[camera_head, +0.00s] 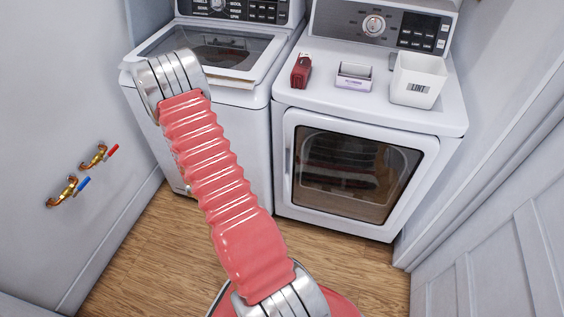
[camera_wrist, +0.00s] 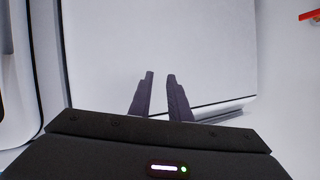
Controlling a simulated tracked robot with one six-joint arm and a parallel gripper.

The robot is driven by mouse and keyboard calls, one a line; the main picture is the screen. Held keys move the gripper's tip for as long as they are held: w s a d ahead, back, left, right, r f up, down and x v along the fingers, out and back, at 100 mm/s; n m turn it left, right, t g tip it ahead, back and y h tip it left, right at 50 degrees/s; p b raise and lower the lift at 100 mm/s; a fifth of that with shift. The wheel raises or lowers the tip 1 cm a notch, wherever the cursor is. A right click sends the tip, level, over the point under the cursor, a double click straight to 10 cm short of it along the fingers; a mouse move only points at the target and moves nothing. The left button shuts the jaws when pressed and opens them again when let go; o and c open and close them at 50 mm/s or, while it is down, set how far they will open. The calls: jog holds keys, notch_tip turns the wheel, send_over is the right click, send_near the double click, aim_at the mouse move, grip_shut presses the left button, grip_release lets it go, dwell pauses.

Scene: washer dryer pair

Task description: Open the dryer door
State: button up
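The dryer (camera_head: 450,117) stands at the right of the head view. Its front door (camera_head: 289,165) has a white frame around a dark glass window (camera_head: 350,172) and looks shut. A narrow vertical grip shows at the door's left edge. My gripper (camera_wrist: 161,76) has two dark fingers with a clear gap between them and nothing in it. It points at a plain white panel (camera_wrist: 205,45), probably the washer's body. In the head view my arm reaches up over the washer's front left, and the gripper is hidden.
The top-loading washer (camera_head: 235,120) stands left of the dryer. A red object (camera_head: 301,70), a small white box (camera_head: 354,75) and a lint bin (camera_head: 418,80) sit on the dryer. Two valves (camera_head: 95,157) project from the left wall. Bare wood floor (camera_head: 345,265) lies before the dryer.

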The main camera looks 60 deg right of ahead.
jog(key=s+d+f+m+g+h, duration=0.25)
jog(key=s+d+f, duration=0.25)
jog(key=s+f, duration=0.5)
jog(key=g+h, duration=0.2)
jog(key=h, duration=0.2)
send_near(284, 159)
jog(key=a, duration=0.5)
jog(key=shift+s+d+r+n+y, duration=0.15)
jog(key=shift+s+r+n+y, duration=0.1)
jog(key=shift+r, duration=0.05)
jog(key=d, duration=0.4)
jog(key=w+d, duration=0.1)
jog(key=d, duration=0.4)
jog(key=w+d, duration=0.1)
jog(key=d, duration=0.3)
jog(key=shift+w+d, duration=0.1)
jog(key=shift+d, duration=0.25)
jog(key=shift+c, duration=0.5)
grip_shut()
